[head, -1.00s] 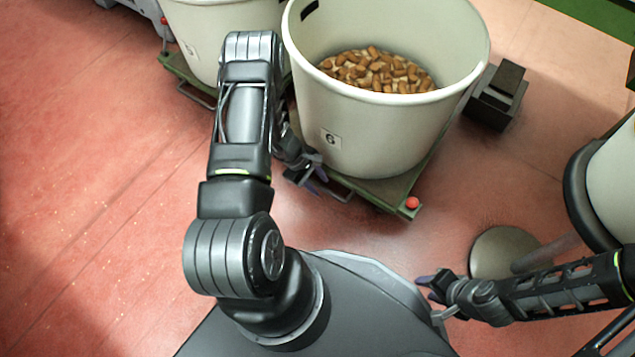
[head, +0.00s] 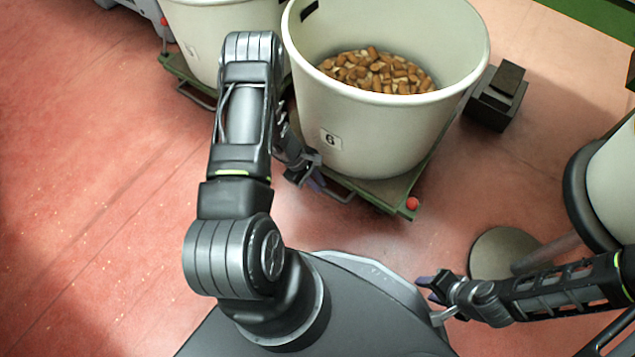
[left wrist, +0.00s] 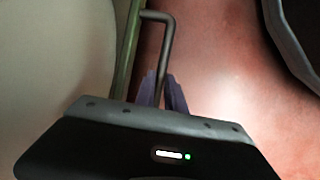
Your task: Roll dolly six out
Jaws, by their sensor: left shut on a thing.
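Dolly six is a low green platform (head: 392,192) with a red knob (head: 412,204) at its front right corner. It carries a large cream bin (head: 400,130) with a "6" label, holding many corks (head: 375,72). A bent metal handle (head: 345,190) sticks out of its front edge. My left gripper (head: 316,184) is at this handle, in front of the bin. In the left wrist view its purple fingers (left wrist: 162,92) are shut on the handle bar (left wrist: 166,45). My right gripper (head: 432,287) is beside my base, away from the dolly; its finger gap is unclear.
Another cream bin (head: 208,45) on a green dolly (head: 178,68) stands close on the left. A black block (head: 496,95) is on the floor to the right. A round grey foot (head: 500,252) stands at lower right. The red floor on the left is open.

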